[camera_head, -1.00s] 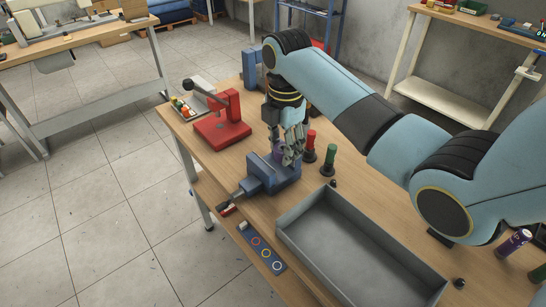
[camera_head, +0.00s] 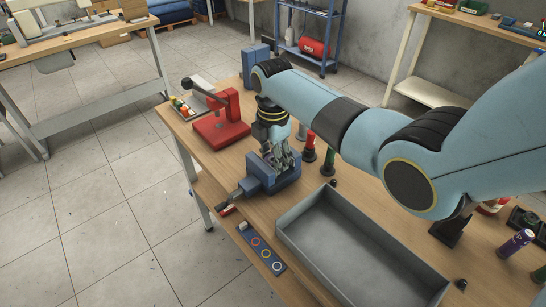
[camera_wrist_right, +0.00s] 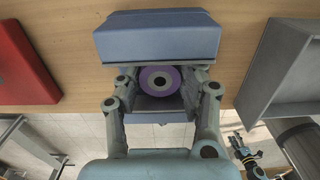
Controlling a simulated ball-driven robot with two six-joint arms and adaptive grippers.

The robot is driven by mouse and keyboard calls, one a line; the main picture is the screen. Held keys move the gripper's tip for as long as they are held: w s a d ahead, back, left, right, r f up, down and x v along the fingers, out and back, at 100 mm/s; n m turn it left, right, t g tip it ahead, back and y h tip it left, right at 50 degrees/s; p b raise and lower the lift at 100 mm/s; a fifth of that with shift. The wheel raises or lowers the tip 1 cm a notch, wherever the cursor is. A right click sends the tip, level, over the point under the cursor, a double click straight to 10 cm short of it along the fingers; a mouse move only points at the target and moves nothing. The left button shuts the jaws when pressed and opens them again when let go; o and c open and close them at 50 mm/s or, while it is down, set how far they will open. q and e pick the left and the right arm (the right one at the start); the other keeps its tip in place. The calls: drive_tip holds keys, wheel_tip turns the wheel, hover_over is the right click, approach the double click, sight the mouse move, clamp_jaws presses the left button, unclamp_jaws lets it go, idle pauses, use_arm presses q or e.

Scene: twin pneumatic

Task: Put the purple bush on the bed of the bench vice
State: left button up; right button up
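The blue bench vice (camera_head: 258,183) stands near the table's left edge, and its blue jaw block (camera_wrist_right: 155,36) fills the top of the right wrist view. The purple bush (camera_wrist_right: 160,80), a ring with a dark centre, sits between the fingers of my right gripper (camera_wrist_right: 161,84), which appear closed on its two sides. In the head view my right gripper (camera_head: 283,158) points down at the vice, and the bush is hidden by fingers and vice. Whether the bush touches the bed cannot be seen. A small gripper, apparently my left (camera_wrist_right: 240,147), shows at lower right of the wrist view.
A red press (camera_head: 222,128) stands left of the vice. Red (camera_head: 309,148) and green (camera_head: 328,162) handled tools stand close to its right. A large grey tray (camera_head: 360,255) lies in front to the right.

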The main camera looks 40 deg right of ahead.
drive_tip(key=o, duration=0.3)
drive_tip(key=shift+r, duration=0.1)
wheel_tip(320, 180, up, 12)
drive_tip(key=shift+r+p, duration=0.1)
drive_tip(key=shift+p, duration=0.25)
idle(0.5)
